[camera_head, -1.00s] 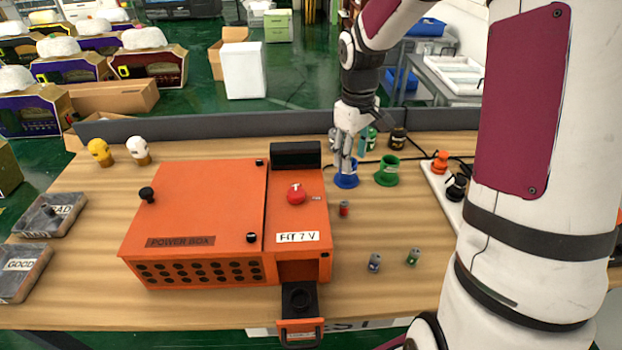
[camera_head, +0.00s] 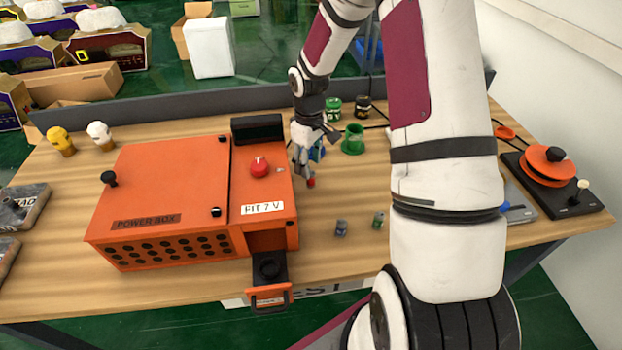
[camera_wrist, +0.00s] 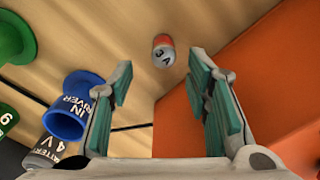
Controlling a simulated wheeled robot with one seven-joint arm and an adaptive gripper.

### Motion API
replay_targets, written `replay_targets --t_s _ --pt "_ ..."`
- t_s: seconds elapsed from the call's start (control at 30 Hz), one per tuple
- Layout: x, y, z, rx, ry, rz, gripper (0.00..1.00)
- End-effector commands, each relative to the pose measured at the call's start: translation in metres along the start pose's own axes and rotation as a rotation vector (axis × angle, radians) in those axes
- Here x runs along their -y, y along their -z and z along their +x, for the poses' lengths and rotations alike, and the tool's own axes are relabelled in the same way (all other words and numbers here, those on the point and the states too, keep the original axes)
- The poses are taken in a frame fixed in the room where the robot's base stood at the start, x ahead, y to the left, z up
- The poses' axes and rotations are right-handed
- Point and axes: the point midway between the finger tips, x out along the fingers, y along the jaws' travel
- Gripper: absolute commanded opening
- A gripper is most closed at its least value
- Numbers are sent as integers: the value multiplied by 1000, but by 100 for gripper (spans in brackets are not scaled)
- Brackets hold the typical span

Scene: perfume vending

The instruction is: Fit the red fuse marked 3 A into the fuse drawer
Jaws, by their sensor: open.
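The small red fuse (camera_head: 311,183) stands on the table right of the orange power box, partly hidden by my gripper (camera_head: 304,176). In the wrist view, the fuse (camera_wrist: 163,52) has a red top and a grey band with a 3 and a letter. It lies beyond and between the fingertips of my open gripper (camera_wrist: 160,75), and no contact shows. The fuse drawer (camera_head: 268,285) is pulled out at the front of the power box (camera_head: 170,180). It has a dark round socket (camera_head: 268,267).
A blue holder (camera_wrist: 68,115) stands close beside my gripper; a green holder (camera_head: 352,140) is to its right. Two grey fuses, one with blue (camera_head: 341,228) and one with green (camera_head: 378,220), stand nearer the front. A red knob (camera_head: 259,166) sits on the box.

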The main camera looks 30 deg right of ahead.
Motion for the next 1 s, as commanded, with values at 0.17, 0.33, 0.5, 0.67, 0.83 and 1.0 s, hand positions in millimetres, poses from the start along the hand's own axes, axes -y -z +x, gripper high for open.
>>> replay_targets --t_s 0.17,0.33,0.5,0.67,0.83,1.0 --pt "5 -8 24 5 4 -1 44" --pt "4 -7 44 2 2 0 44" --pt "4 -6 48 1 0 1 44" --pt "4 -6 48 1 0 0 38" --pt "4 -6 48 1 1 0 0" --pt "4 -6 48 1 1 0 0"
